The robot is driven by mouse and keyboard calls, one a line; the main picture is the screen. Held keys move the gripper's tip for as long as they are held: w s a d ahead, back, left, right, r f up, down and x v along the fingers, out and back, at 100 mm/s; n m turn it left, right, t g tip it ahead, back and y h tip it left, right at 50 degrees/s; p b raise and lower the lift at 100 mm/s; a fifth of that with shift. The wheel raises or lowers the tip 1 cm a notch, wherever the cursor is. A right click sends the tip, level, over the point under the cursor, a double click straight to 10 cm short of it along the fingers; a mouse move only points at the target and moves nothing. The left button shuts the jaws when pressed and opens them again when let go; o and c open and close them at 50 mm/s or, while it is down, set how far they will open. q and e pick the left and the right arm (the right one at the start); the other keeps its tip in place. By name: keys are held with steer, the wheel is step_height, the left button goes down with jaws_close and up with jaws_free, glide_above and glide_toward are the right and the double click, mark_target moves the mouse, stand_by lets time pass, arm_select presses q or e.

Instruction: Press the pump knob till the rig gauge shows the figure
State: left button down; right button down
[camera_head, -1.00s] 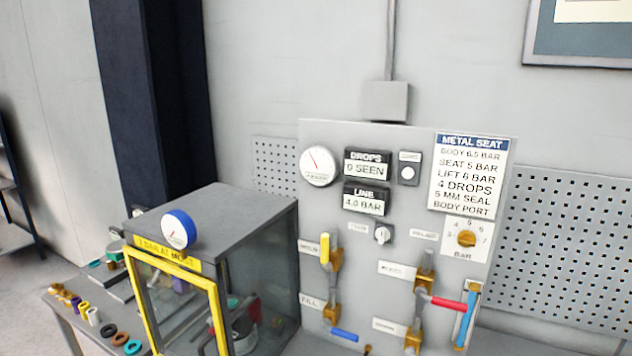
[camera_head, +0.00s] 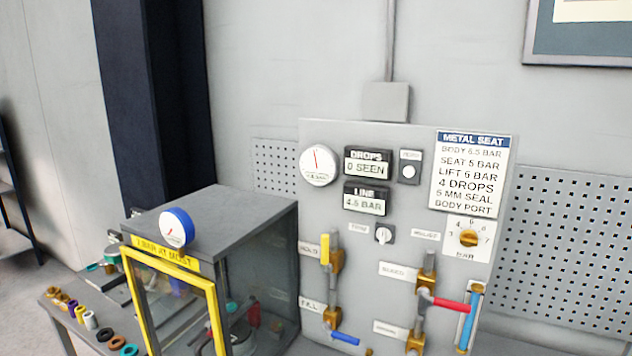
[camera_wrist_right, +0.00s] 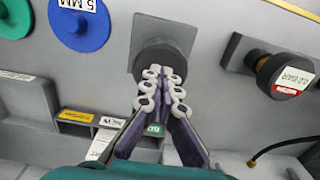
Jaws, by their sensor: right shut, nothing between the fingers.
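In the right wrist view my right gripper (camera_wrist_right: 163,78) is shut and empty. Its fingertips meet at a dark round knob (camera_wrist_right: 162,57) on a grey plate and appear to touch it; they cover part of its face. The rig gauge (camera_head: 318,165) is a white dial on the grey panel, its needle pointing nearly straight up. The line readout (camera_head: 367,202) below shows 4.5 BAR. The metal seat card (camera_head: 471,175) lists body 6.5, seat 5 and lift 6 bar. My left gripper is in neither current view.
Another dark knob (camera_wrist_right: 285,75) with a 0.2 BAR label juts out to the right in the wrist view. Blue (camera_wrist_right: 78,22) and green (camera_wrist_right: 15,18) discs are at upper left. A yellow-framed cabinet (camera_head: 250,205) stands left of the panel, which carries several valve levers.

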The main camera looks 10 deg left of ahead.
steer(key=shift+f, duration=0.3)
steer(key=shift+r, duration=0.1)
steer(key=shift+r+p, duration=1.7)
steer(key=shift+r, duration=0.8)
steer(key=shift+f, duration=0.25)
steer(key=shift+f+b, duration=1.45)
steer(key=shift+f, duration=0.05)
steer(key=shift+r, duration=0.15)
steer(key=shift+r+p, duration=1.2)
steer(key=shift+r, duration=0.35)
